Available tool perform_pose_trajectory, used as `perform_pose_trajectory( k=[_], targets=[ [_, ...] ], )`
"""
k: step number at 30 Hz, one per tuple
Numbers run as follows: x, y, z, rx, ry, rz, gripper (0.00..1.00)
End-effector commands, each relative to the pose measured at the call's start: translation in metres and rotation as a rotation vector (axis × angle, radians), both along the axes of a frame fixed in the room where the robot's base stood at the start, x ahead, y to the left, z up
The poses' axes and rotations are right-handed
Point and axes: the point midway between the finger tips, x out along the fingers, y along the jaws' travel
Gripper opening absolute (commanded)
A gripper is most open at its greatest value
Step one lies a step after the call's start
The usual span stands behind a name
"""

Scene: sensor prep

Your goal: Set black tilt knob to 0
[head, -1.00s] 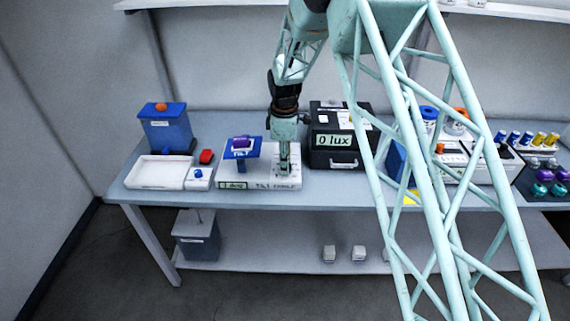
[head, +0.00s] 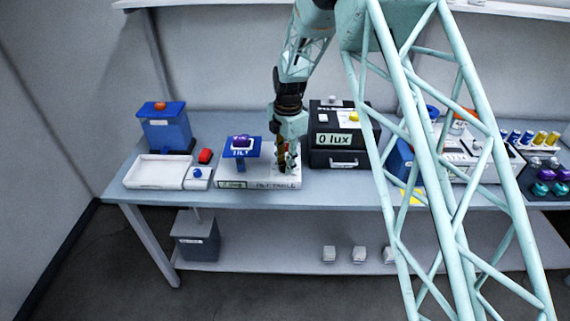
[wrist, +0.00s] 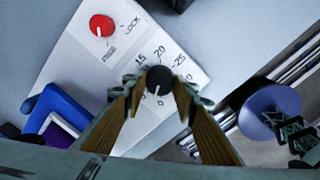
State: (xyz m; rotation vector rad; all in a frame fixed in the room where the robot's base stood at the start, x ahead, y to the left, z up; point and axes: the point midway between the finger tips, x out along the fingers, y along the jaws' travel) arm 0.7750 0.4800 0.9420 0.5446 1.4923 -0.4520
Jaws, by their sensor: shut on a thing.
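The black tilt knob (wrist: 159,80) is on the white panel of the tilt table, with a printed scale showing 15, 20 and 25 above it and a 0 below. A pale mark on the knob appears to face down towards the 0; the exact reading is hard to tell. My gripper (wrist: 160,93) is shut on the knob, one finger on each side. In the head view my gripper (head: 284,165) is at the right end of the tilt table (head: 230,184) and hides the knob.
A red knob (wrist: 102,25) marked LOCK is on the same panel. A black box (head: 343,160) reading 0 lux stands close on the right.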

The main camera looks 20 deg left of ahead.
Motion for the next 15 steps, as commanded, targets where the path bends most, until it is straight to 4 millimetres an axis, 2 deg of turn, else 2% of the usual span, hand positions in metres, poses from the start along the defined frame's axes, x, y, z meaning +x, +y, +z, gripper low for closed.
perform_pose_trajectory(
  k=[15],
  targets=[
    [0.0001,-0.001,-0.0006,-0.001,0.001,0.3,0.15]
  ],
)
